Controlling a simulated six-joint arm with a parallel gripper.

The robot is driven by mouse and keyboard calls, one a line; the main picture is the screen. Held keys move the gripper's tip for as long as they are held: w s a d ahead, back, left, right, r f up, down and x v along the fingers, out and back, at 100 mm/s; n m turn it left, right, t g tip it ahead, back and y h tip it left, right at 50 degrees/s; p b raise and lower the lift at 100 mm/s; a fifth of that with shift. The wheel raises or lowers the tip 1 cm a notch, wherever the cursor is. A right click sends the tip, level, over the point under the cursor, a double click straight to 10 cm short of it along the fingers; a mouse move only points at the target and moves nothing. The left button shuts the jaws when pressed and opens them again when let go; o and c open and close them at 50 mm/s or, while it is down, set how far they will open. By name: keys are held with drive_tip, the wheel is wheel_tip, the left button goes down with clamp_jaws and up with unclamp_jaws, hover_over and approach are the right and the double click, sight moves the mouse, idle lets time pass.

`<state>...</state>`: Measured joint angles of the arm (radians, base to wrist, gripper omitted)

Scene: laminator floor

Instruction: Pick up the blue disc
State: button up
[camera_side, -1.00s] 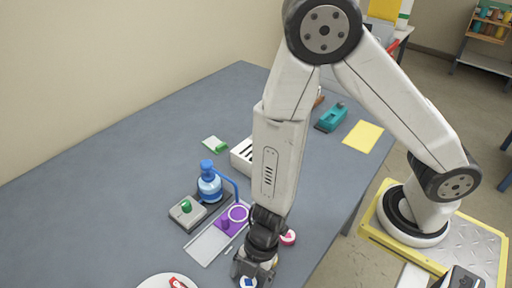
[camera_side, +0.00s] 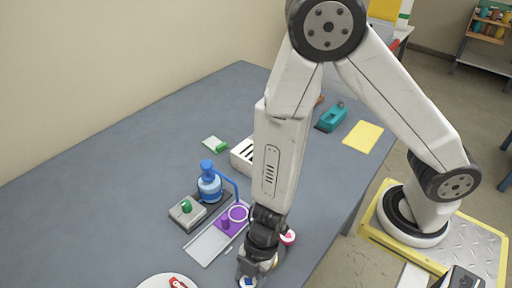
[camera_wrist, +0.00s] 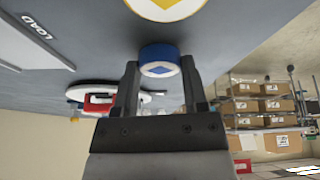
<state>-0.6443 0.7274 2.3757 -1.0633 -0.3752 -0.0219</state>
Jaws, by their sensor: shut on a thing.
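The blue disc (camera_wrist: 158,60) has a blue rim and a pale face with a blue mark. In the wrist view it sits between the two fingertips of my gripper (camera_wrist: 159,74), which is shut on it. In the side view the disc (camera_side: 247,283) shows partly at the bottom edge, under my gripper (camera_side: 252,276). The side view does not show clearly whether the disc touches the table.
A yellow-and-white disc (camera_wrist: 165,8) is close by. A pink disc (camera_side: 289,237) lies right of my wrist. A white plate (camera_side: 150,281) with a red item is to the left. A blue press (camera_side: 209,184), green-button box (camera_side: 186,213) and purple pad (camera_side: 236,224) stand beyond.

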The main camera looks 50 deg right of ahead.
wheel_tip(320, 180, up, 28)
drive_tip(key=shift+f, duration=0.15)
clamp_jaws()
idle(1.0)
idle(0.5)
